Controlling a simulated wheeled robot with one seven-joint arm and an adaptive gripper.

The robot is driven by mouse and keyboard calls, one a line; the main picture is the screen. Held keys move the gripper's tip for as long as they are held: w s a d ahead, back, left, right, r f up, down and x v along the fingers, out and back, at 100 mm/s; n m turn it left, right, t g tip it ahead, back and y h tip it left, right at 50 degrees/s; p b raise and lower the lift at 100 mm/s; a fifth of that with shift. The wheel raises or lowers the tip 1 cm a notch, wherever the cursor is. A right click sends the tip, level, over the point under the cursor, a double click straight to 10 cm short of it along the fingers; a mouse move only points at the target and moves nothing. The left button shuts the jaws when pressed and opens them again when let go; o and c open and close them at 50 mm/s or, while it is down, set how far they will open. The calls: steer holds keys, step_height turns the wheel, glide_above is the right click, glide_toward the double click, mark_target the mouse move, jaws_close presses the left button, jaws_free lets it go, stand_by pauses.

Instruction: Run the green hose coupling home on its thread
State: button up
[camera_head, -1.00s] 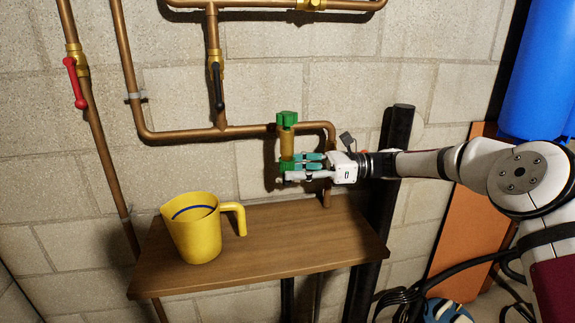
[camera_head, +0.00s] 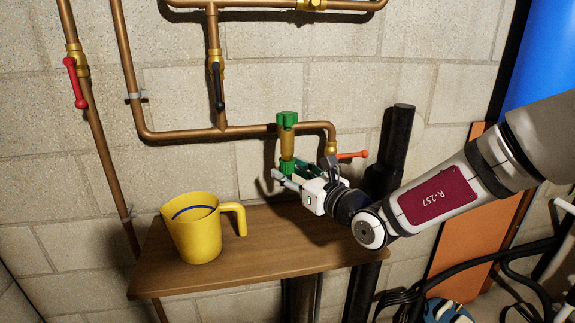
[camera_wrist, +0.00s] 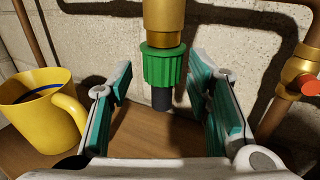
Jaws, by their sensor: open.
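The green hose coupling (camera_head: 287,166) is a ribbed ring at the lower end of a vertical brass fitting (camera_head: 287,145). It also shows in the wrist view (camera_wrist: 165,66), with a short dark stub (camera_wrist: 162,98) below it. A second green piece (camera_head: 287,118) tops the fitting. My gripper (camera_head: 284,174) is open, its teal-padded fingers on either side of the coupling. In the wrist view my gripper (camera_wrist: 162,98) shows a clear gap on both sides, so neither finger touches the coupling.
A yellow jug (camera_head: 197,235) stands on the wooden shelf (camera_head: 265,262) below, left of my gripper. A red-handled brass valve (camera_head: 350,155) is close on the right. Copper pipes (camera_head: 180,135) run along the block wall. The shelf's middle is bare.

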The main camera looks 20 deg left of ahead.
steer(key=shift+s+a+m+t, duration=0.15)
steer(key=shift+s+m+t, duration=0.05)
steer(key=shift+m+t, duration=0.2)
steer(key=shift+w+t+h, duration=0.2)
steer(key=shift+t+h, duration=0.2)
steer(key=shift+h, duration=0.1)
steer(key=shift+r+p, duration=0.45)
steer(key=shift+p, duration=0.15)
steer(key=shift+f, duration=0.1)
